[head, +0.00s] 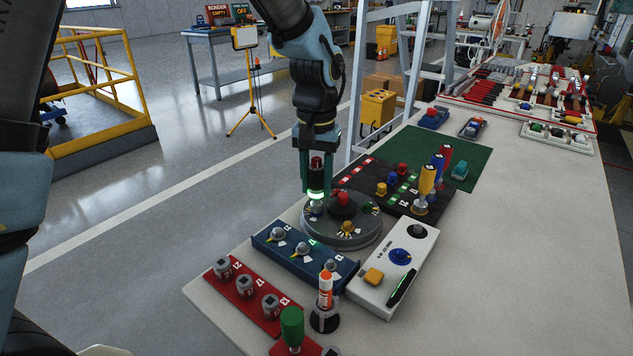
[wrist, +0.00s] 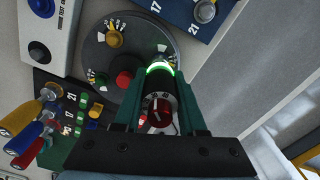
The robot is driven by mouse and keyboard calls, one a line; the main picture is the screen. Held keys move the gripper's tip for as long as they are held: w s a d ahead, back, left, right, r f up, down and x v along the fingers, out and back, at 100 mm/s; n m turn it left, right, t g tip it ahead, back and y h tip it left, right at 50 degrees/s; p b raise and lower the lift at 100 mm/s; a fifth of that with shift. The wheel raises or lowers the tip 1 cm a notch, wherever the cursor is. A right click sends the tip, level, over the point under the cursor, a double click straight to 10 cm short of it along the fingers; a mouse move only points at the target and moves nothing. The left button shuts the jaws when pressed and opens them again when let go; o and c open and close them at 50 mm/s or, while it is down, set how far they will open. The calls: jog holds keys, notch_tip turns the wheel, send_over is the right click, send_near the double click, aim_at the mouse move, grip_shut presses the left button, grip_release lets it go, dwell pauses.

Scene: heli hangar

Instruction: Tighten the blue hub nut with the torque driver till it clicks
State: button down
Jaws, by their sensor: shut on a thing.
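My gripper (head: 317,185) is shut on the torque driver (head: 317,165), a dark upright cylinder with a red top and a glowing green ring at its lower end. In the wrist view my gripper (wrist: 157,90) has a finger on each side of the driver (wrist: 161,92), and the green ring is lit there too. The driver stands over the left edge of the round grey hub (head: 350,238), which also shows in the wrist view (wrist: 133,25). I cannot make out the blue hub nut; the driver's end covers that spot. Whether the driver is seated cannot be told.
The hub carries a red centre knob (head: 342,199) and a yellow nut (head: 347,228). A blue socket rack (head: 300,262) and red block (head: 240,290) lie in front. A white test box (head: 395,270) is at right. A black panel (head: 400,190) with upright coloured-handled tools stands behind.

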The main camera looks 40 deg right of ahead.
aim_at(317, 159)
jog(key=shift+r+p, duration=0.9)
jog(key=shift+r, duration=0.2)
jog(key=shift+r, duration=0.3)
jog(key=shift+r+p, duration=1.85)
jog(key=shift+r, duration=0.05)
